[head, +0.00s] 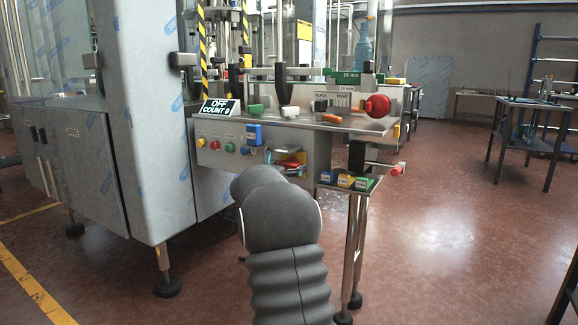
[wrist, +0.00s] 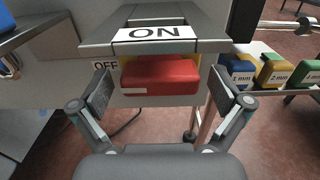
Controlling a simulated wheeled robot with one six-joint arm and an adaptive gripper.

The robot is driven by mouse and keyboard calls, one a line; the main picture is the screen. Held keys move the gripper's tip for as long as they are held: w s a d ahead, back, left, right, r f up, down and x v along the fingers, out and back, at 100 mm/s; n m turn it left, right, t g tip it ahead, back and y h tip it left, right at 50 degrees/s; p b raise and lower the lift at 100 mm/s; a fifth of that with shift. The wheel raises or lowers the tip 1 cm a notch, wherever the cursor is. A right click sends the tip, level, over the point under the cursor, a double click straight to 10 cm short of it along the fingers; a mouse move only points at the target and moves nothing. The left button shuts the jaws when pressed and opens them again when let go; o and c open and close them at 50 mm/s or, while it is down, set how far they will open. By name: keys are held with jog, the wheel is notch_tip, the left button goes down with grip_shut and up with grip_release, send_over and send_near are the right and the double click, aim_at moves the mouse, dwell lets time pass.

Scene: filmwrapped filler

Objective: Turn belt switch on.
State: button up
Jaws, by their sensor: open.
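The belt switch shows in the wrist view as a red block (wrist: 160,76) under a grey hood with a white ON label (wrist: 155,33). A white OFF label (wrist: 106,65) sits on the panel to its left, partly hidden by a finger. My gripper (wrist: 161,92) is open, with one finger on each side of the red block; I cannot tell whether either touches it. In the head view my arm hides the gripper and part of the switch area. The display (head: 219,107) on the machine reads OFF, COUNT 0.
Several buttons (head: 230,148) and a blue box (head: 254,134) are on the panel left of the switch. A small stand (head: 349,190) with blue, yellow and green blocks is to the right. A red knob (head: 377,105) projects above. Open floor lies right.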

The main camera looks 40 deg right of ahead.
jog(key=shift+w+d, duration=0.15)
jog(key=shift+d, duration=0.2)
jog(key=shift+c, duration=0.3)
jog(key=c, duration=1.1)
jog(key=shift+o, duration=0.2)
